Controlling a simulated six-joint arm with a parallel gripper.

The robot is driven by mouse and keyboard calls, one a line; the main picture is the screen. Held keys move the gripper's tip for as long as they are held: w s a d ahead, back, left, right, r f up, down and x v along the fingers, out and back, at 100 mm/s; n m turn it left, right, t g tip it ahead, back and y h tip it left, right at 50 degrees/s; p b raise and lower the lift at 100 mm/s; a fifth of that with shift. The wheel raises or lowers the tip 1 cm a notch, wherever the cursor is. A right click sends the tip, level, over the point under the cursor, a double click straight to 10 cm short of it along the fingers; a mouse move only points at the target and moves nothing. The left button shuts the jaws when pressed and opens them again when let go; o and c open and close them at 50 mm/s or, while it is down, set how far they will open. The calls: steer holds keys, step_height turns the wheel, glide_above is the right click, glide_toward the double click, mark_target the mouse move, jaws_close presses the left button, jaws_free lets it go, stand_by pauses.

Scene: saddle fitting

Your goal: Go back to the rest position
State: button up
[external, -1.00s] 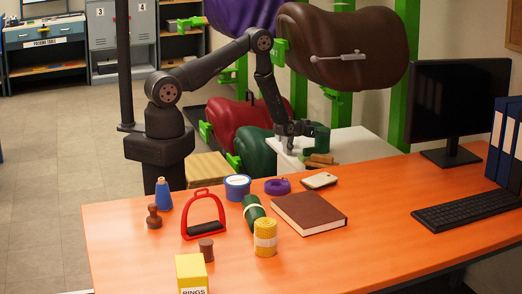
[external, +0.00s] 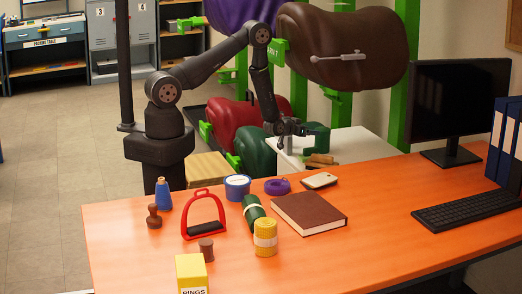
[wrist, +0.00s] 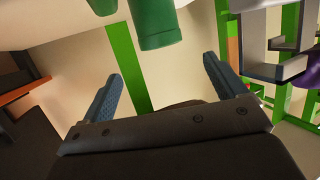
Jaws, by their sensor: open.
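My gripper (external: 294,133) is over the white side table behind the orange desk, close to a dark green cylindrical object (external: 317,136). In the wrist view the two blue fingers of my gripper (wrist: 165,90) are spread wide with nothing between them. The green object (wrist: 155,25) shows at the top of that view, beyond the fingertips and apart from them.
The white table (external: 357,146) also holds small brown pieces (external: 321,159). Saddles, including a brown one (external: 340,45), hang on green racks behind. The orange desk (external: 345,250) in front carries a red stirrup (external: 204,213), a brown book (external: 309,212) and a monitor (external: 456,100).

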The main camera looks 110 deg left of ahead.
mark_target(325, 128)
steer(key=x, duration=1.2)
steer(key=shift+s+a+f, duration=0.1)
steer(key=shift+f, duration=0.05)
steer(key=shift+r, duration=0.95)
